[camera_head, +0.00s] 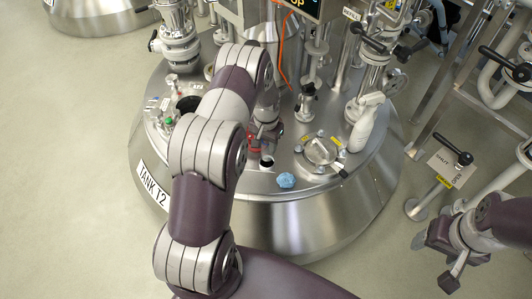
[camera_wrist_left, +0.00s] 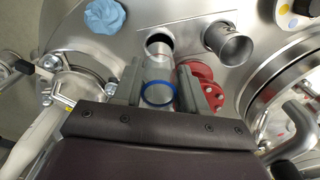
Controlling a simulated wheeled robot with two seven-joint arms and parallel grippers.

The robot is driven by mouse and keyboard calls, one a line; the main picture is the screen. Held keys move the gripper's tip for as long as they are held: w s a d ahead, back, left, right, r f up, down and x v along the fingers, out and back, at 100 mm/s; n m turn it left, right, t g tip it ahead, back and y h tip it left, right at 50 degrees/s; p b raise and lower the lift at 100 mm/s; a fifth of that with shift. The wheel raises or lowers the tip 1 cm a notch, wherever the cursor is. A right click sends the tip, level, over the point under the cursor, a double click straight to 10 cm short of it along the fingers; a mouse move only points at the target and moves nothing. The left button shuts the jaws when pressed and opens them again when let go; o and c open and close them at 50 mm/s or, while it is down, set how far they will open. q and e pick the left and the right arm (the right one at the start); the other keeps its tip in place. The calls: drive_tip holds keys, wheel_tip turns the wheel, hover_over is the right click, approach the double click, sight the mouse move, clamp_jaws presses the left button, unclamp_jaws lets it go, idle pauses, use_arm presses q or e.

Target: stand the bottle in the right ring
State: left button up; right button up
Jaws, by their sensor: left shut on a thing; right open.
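My left gripper (camera_wrist_left: 159,88) is shut on a clear, grey-looking bottle (camera_wrist_left: 158,72) with a blue band. In the left wrist view the bottle's far end overlaps a dark round opening, the right ring (camera_wrist_left: 165,42); I cannot tell whether it is inside or just above. This ring also shows in the head view (camera_head: 267,161), just below my left gripper. The other ring (camera_wrist_left: 228,43), an empty metal tube, stands beside it; my arm hides it in the head view. My right gripper (camera_head: 444,258) is open and empty, off the tank at the lower right.
A crumpled blue cloth (camera_head: 286,180) lies on the tank lid near the ring. A red clamp (camera_wrist_left: 205,86) is close beside the left fingers. A round sight glass (camera_head: 320,151), a white spray bottle (camera_head: 368,120) and upright pipes crowd the lid (camera_head: 230,200).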

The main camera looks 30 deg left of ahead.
sight(266, 151)
use_arm(q)
drive_tip(key=shift+w+a+f, duration=0.15)
drive_tip(key=shift+w+f, duration=0.05)
drive_tip(key=shift+f, duration=0.1)
wheel_tip(266, 151, down, 4)
drive_tip(key=shift+r+b, duration=0.15)
drive_tip(key=shift+b, duration=0.5)
drive_tip(key=shift+r, duration=0.1)
drive_tip(key=o, duration=1)
